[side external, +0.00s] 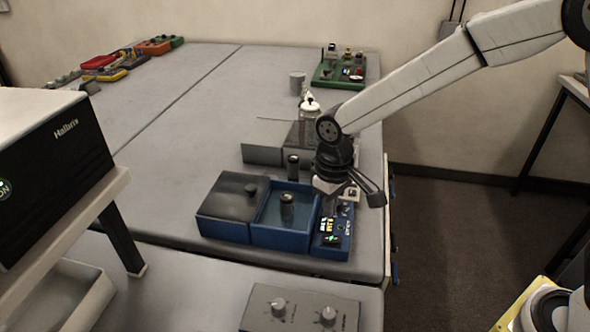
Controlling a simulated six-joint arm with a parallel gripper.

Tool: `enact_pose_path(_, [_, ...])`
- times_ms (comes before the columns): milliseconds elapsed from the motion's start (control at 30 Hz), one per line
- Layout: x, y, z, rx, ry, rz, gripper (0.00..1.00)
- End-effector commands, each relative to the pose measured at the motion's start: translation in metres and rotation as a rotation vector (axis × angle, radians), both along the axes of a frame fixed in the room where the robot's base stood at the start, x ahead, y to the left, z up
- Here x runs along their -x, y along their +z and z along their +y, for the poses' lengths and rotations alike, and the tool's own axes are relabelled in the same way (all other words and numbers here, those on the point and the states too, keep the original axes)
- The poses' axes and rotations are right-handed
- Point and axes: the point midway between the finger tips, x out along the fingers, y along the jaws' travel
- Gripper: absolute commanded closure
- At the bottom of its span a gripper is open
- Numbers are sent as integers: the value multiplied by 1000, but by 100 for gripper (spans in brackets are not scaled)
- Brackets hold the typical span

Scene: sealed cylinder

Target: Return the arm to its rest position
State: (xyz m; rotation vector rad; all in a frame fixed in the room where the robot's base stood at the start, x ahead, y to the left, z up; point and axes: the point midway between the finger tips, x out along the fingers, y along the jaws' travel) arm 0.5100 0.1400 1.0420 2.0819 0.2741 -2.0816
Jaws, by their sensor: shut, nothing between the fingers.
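My gripper (345,193) is shut and empty. It hangs at the end of my arm, over the right end of the blue device on the table. The blue device (276,238) has a dark lid with a knob (240,204) on its left, an open blue bay in the middle and a small lit panel (329,228) on its right. A dark cylinder (287,206) stands upright in the blue bay. My gripper is just above the lit panel; I cannot tell whether it touches it.
Another dark cylinder (293,166) and a grey box (262,140) are behind the device, with a white bottle (309,112) farther back. A green tray (339,70) stands at the back right. A black box (54,165) is at left. The table's left middle is clear.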

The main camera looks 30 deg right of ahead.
Motion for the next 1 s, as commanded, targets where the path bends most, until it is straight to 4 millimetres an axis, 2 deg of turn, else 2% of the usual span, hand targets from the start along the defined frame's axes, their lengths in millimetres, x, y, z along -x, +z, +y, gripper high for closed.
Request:
enact_pose_path(267, [4,0,-8,-4,-13,-9,100])
enact_pose_path(467, [19,1,-38,-14,-60,-47,100])
enact_pose_path(800, [77,-2,-109,-31,-188,-161,100])
enact_pose_path(1000, [108,-6,-133,-31,-244,-211,100])
